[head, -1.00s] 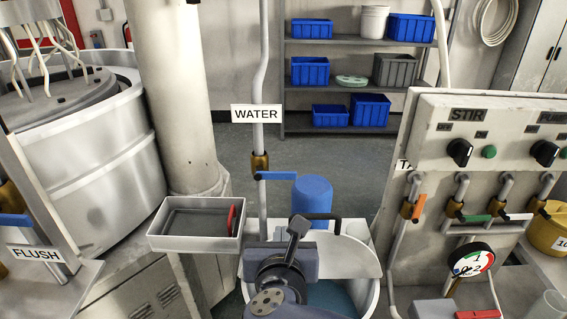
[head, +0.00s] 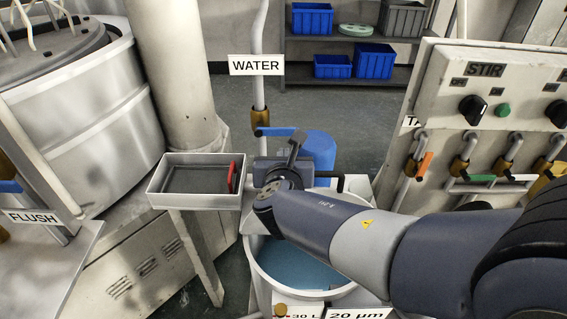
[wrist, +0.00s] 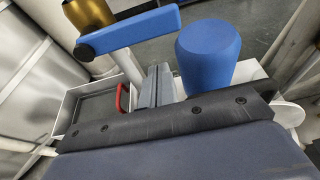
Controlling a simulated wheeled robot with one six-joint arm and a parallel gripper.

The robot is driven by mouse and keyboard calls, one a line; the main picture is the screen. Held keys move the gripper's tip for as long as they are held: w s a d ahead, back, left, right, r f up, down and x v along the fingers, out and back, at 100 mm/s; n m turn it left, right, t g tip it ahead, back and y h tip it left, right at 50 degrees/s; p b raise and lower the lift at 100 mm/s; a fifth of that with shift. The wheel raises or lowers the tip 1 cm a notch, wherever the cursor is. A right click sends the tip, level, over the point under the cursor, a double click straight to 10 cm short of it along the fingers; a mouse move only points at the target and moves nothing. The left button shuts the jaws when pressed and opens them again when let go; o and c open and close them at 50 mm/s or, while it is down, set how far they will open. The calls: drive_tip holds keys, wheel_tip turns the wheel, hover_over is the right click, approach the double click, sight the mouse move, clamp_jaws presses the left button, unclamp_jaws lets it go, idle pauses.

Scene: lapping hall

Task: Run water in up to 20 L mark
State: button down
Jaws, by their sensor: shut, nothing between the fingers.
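The WATER sign (head: 256,65) hangs on a vertical pipe. Below it is a brass valve (head: 261,118) with a blue lever (head: 278,131) lying sideways, pointing right across the pipe. In the wrist view the lever (wrist: 135,28) is just beyond my fingers. My gripper (head: 296,146) is shut and empty, just below and in front of the lever's right end; I cannot tell whether it touches. In the wrist view its fingers (wrist: 156,82) are together. Below my arm stands a round white tub (head: 258,278) with blue liquid inside. My arm partly hides it, and no 20 L mark is readable.
A blue cylinder (head: 320,150) stands close behind my gripper. A grey tray (head: 195,205) with a red-edged item is left of it. The STIR panel (head: 482,85) with several coloured levers is at the right, and a FLUSH valve stand (head: 35,218) at the left.

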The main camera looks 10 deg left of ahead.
sight(286, 134)
drive_tip(key=shift+s+r+p, duration=0.15)
drive_tip(key=shift+r+p, duration=0.5)
drive_tip(key=shift+r, duration=0.95)
drive_tip(key=shift+d+r+n+p, duration=0.15)
drive_tip(key=shift+r+n+p, duration=0.5)
drive_tip(key=shift+p, duration=0.55)
drive_tip(key=shift+r, duration=0.5)
drive_tip(key=shift+f, duration=0.1)
